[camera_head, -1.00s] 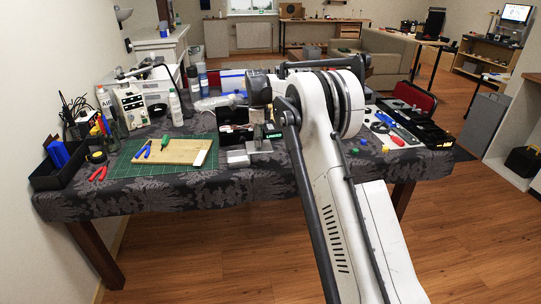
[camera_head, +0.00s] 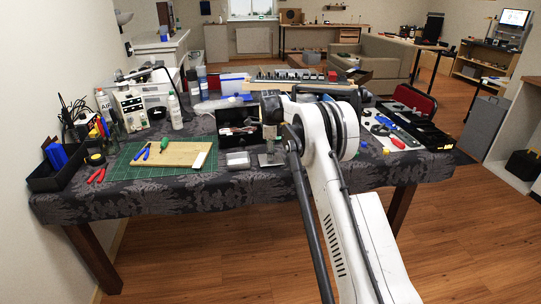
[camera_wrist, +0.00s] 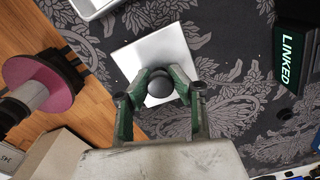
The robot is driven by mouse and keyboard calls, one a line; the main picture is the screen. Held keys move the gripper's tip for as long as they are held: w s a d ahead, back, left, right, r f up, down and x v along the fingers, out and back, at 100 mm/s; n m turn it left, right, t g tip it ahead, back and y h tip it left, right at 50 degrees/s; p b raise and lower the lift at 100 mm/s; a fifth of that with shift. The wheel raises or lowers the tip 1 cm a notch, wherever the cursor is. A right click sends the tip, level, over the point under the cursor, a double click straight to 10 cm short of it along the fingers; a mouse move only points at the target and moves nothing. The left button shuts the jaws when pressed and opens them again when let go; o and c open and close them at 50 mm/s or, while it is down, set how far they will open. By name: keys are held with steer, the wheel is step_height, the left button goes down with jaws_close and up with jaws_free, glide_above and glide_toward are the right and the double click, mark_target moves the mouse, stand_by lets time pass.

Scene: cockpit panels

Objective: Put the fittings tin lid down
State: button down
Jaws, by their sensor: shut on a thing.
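The fittings tin lid is a flat silver square (camera_wrist: 178,52) with a round dark knob (camera_wrist: 161,84) at its middle. My gripper (camera_wrist: 160,88) is shut on this knob, with its green-grey fingers on either side. Dark patterned cloth lies below the lid; I cannot tell whether the lid touches it. In the head view my gripper (camera_head: 268,146) is low over the front of the table, and the lid (camera_head: 271,159) shows under it. The silver tin (camera_head: 238,160) stands just left of it; its rim (camera_wrist: 98,14) shows at the top left of the wrist view.
A black box with a green LINKED label (camera_wrist: 291,55) is close on the right in the wrist view. A green cutting mat (camera_head: 125,170) with a wooden board (camera_head: 176,154) lies to the left. Tools (camera_head: 388,127) lie to the right. Cloth is bare along the front.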

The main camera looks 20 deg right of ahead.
steer(key=shift+f, duration=0.1)
steer(key=c, duration=2)
jaws_free()
steer(key=shift+f, duration=0.1)
steer(key=o, duration=0.5)
steer(key=shift+c, duration=0.2)
step_height(320, 180, up, 13)
steer(key=p, duration=0.2)
steer(key=s+a+r+n+t, duration=0.1)
steer(key=s+a+r+n, duration=0.25)
steer(key=s+r, duration=0.35)
steer(key=s+a+r+n+t, duration=0.15)
steer(key=s+r+n, duration=0.3)
steer(key=s, duration=0.45)
steer(key=s+a+r+n+t, duration=0.1)
steer(key=s+a+r+n, duration=0.25)
steer(key=s+r, duration=0.4)
steer(key=s+a+f+n+t, duration=0.1)
steer(key=s+f+n, duration=0.2)
steer(key=s, duration=0.7)
steer(key=s+a+f+n+t, duration=0.1)
steer(key=s+f+n, duration=0.3)
steer(key=s, duration=0.6)
steer(key=s+a+f+n+t, duration=0.1)
steer(key=s+f+n, duration=0.3)
steer(key=s, duration=0.7)
steer(key=shift+a+f+t, duration=0.3)
steer(key=shift+a+t, duration=0.05)
steer(key=shift+a, duration=0.55)
